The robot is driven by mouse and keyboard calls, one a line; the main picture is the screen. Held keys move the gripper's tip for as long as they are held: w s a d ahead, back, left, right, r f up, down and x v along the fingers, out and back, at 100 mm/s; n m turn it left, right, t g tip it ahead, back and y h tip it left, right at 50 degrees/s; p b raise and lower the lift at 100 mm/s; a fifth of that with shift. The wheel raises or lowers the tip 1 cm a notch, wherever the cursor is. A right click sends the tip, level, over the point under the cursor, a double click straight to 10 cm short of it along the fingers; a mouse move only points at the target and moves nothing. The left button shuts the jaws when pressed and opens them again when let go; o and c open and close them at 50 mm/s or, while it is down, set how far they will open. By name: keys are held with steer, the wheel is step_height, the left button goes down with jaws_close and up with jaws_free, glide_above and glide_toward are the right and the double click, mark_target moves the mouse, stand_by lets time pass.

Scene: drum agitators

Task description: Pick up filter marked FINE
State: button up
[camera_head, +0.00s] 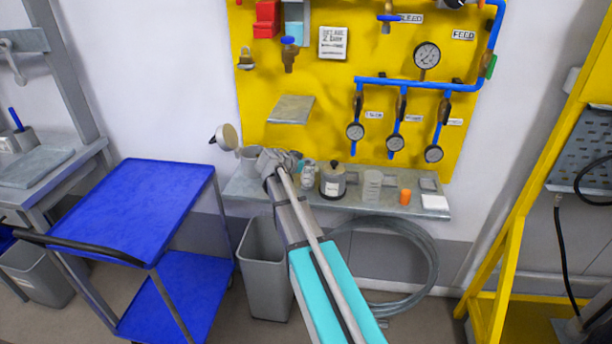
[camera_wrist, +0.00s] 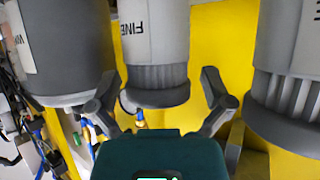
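In the wrist view, a grey cylinder marked FINE (camera_wrist: 155,45), the filter, stands between my two fingers, with a ribbed band and a rounded dark end toward me. My gripper (camera_wrist: 162,98) is open, one finger on each side of the ribbed end. The left finger appears very close to it; I cannot tell whether it touches. A gap shows at the right finger. In the head view, my gripper (camera_head: 278,160) is over the left part of the wall shelf (camera_head: 245,190); I cannot make out the FINE filter there.
In the wrist view, a grey container with a white label (camera_wrist: 70,50) is close on the left, and another ribbed cylinder (camera_wrist: 290,70) on the right. In the head view, a dark jar (camera_head: 333,182), clear beaker (camera_head: 372,186) and orange item (camera_head: 405,197) stand along the shelf.

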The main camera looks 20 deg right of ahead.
steer(key=c, duration=1)
steer(key=shift+o, duration=0.2)
steer(key=shift+r, duration=0.25)
step_height(320, 180, up, 2)
steer(key=p, duration=0.2)
steer(key=shift+r+p, duration=0.1)
steer(key=shift+p, duration=0.2)
steer(key=s+a+r+p, duration=0.2)
steer(key=s+r+p, duration=0.8)
steer(key=s, duration=0.3)
steer(key=shift+s+r, duration=0.15)
steer(key=shift+s, duration=0.25)
steer(key=shift+a, duration=0.1)
